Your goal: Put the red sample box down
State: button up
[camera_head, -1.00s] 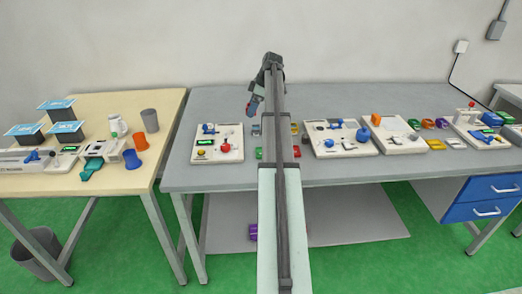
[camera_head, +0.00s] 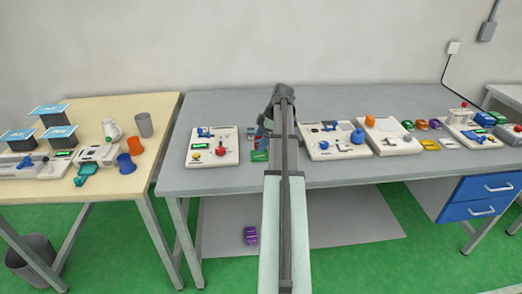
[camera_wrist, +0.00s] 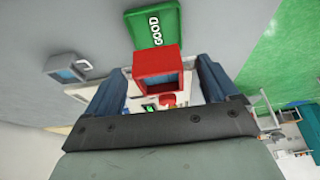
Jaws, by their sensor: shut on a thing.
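My gripper (camera_wrist: 157,78) is shut on the red sample box (camera_wrist: 155,60), which sits between the two blue fingers in the wrist view. The box shows an open-looking, hollow side facing the camera. A green tray marked GOOD (camera_wrist: 152,20) lies just beyond the box. The tray also shows in the head view (camera_head: 259,156), on the grey bench beside my arm. In that view the gripper is low over the bench and mostly hidden by my arm. I cannot tell whether the box touches the bench or the tray.
A small grey box (camera_wrist: 68,67) stands left of the fingers in the wrist view. In the head view a white station board (camera_head: 212,146) lies left of my arm and another board (camera_head: 335,140) right of it. A purple item (camera_head: 250,236) is on the lower shelf.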

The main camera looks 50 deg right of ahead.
aim_at(261, 156)
jog(key=shift+f, duration=2.4)
jog(key=shift+f, duration=0.1)
jog(key=o, duration=0.9)
jog(key=v, duration=1.2)
jog(key=shift+w+a, duration=0.1)
